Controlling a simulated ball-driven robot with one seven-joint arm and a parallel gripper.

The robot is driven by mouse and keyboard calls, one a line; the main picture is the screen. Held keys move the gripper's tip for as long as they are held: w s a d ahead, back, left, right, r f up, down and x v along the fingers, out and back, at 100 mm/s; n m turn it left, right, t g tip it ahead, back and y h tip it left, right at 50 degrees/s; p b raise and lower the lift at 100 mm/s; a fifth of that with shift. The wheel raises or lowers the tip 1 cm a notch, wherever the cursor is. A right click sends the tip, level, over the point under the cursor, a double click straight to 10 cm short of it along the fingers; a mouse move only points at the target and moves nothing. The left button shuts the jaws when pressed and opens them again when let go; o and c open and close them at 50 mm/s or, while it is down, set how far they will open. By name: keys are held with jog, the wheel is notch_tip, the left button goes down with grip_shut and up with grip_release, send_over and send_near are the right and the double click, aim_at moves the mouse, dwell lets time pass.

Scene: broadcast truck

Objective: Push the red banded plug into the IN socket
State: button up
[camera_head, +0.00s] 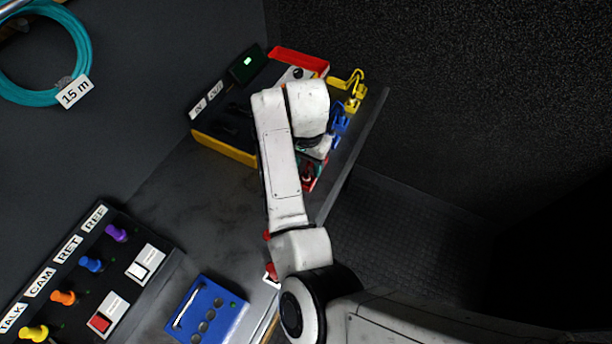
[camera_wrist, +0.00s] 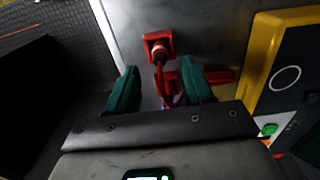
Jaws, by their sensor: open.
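The red plug (camera_wrist: 160,55) shows in the wrist view, with a pale ring near a square red holder (camera_wrist: 150,37). A red part runs from it toward my gripper (camera_wrist: 160,88). My gripper's two green fingers are open, one on each side of this red part, with gaps visible. I cannot tell if either finger touches it. In the head view, red and green show just below the end of my arm, mostly hidden. The black and yellow unit (camera_head: 228,148) with two white tags stands to the left; my arm hides part of it, and its sockets are not clear.
Yellow clips (camera_head: 354,88) and blue clips (camera_head: 339,124) line the bench's right edge. A labelled button panel (camera_head: 95,265) and a blue box (camera_head: 207,312) are in front. Grey bench surface (camera_head: 190,195) is clear between them.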

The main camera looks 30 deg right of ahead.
jog(key=shift+a+f+p, duration=0.15)
jog(key=shift+f+p, duration=0.15)
jog(key=shift+f, duration=1.85)
grip_shut()
